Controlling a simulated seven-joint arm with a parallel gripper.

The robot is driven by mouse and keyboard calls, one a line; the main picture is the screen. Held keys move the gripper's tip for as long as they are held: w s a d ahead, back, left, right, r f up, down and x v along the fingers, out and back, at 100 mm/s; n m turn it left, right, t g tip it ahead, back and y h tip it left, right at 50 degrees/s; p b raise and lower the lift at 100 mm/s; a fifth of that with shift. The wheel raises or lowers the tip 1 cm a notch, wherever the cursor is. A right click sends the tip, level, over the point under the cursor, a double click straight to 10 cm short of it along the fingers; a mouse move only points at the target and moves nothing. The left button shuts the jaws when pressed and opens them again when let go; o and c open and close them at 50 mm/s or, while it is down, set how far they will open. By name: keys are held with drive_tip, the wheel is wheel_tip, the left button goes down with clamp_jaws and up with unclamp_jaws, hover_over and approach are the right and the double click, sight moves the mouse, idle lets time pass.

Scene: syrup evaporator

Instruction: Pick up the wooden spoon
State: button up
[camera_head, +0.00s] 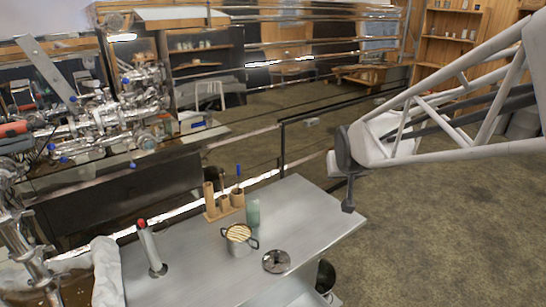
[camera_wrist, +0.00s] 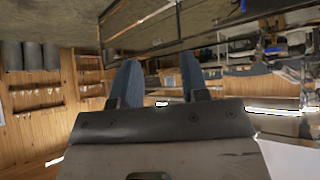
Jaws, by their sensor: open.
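A wooden holder (camera_head: 222,212) with upright wooden cups stands near the back edge of the metal table. My gripper (camera_head: 347,206) hangs at the right end of the table, well to the right of the holder. In the wrist view the two blue-grey fingers of my gripper (camera_wrist: 160,82) stand apart with nothing between them. I cannot make out the spoon in the wrist view.
The metal table (camera_head: 315,210) also carries a pot (camera_head: 239,247) with a slatted wooden-looking top, a greenish cup (camera_head: 253,212), a dark round disc (camera_head: 276,261) and a red-tipped cylinder (camera_head: 151,250). A white cloth (camera_head: 107,272) lies at left. The table's right end is clear.

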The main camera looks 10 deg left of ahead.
drive_tip(key=w+a+f+n+t+y, duration=0.1)
drive_tip(key=w+a+f+t+y, duration=0.15)
drive_tip(key=w+a, duration=0.65)
drive_tip(key=w+a+f+n+t+y, duration=0.15)
drive_tip(key=w+a+f, duration=0.25)
drive_tip(key=w+a, duration=0.55)
drive_tip(key=w+a+f+n+y, duration=0.1)
drive_tip(key=w+a+f+y, duration=0.2)
drive_tip(key=a+f, duration=0.3)
drive_tip(key=w+a+f+n+t+y, duration=0.1)
drive_tip(key=a+f, duration=0.5)
drive_tip(key=a, duration=0.8)
drive_tip(key=w+n+y, duration=0.1)
drive_tip(key=w+y, duration=0.1)
drive_tip(key=shift+w+a, duration=0.2)
drive_tip(key=shift+w, duration=0.15)
drive_tip(key=shift+f, duration=0.2)
wheel_tip(320, 180, down, 8)
drive_tip(key=w+a, duration=0.1)
drive_tip(key=shift+w, duration=0.15)
drive_tip(key=shift+w+a, duration=0.1)
drive_tip(key=shift+w, duration=0.05)
